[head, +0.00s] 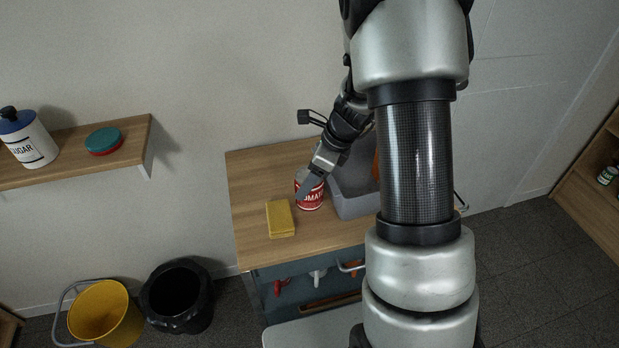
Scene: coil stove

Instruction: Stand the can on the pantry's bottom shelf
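The can (313,197), with a red and white label, stands upright on the wooden top of a cabinet. My gripper (308,188) reaches down to it from the upper right, and one finger lies across the can's near side. The other finger is hidden, so I cannot tell whether the gripper is closed on the can. A wooden shelf unit (590,190), perhaps the pantry, is cut off at the right edge. Its bottom shelf cannot be made out.
A yellow block (281,219) lies just left of the can; a grey tub (352,204) stands close on its right. A wall shelf (75,155) holds a sugar canister (27,139) and a round tin (103,141). A yellow bucket (105,312) and black bin (177,297) stand on the floor.

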